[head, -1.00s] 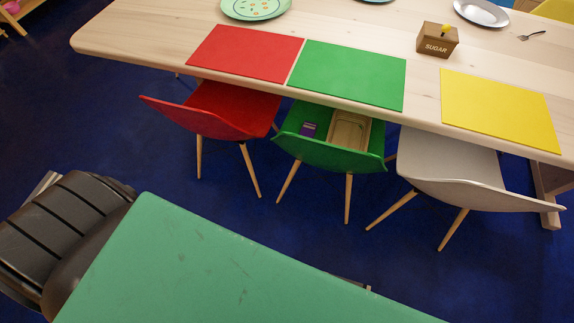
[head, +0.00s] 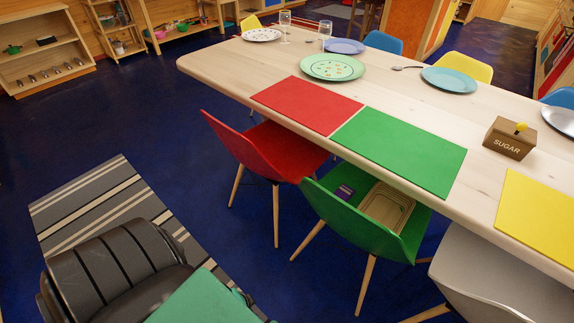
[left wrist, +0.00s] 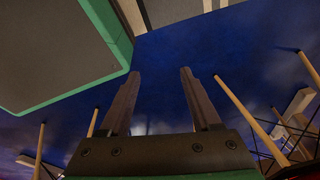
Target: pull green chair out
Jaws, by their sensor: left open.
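The green chair (head: 345,222) stands at the long side of the wooden table (head: 215,72), its seat partly under the tabletop and its back toward me. A small purple box (head: 345,191) and a wooden tray (head: 388,206) lie on its seat. My left gripper (left wrist: 160,74) is open and empty in the left wrist view, with dark floor and wooden chair legs (left wrist: 252,125) beyond it; which chair they belong to I cannot tell. Neither gripper shows in the head view.
A red chair (head: 245,150) is left of the green one, a white chair (head: 490,275) right. Red, green and yellow mats, plates and a sugar box (head: 510,138) are on the table. A striped rug (head: 95,205) lies left. Blue floor is clear between rug and chairs.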

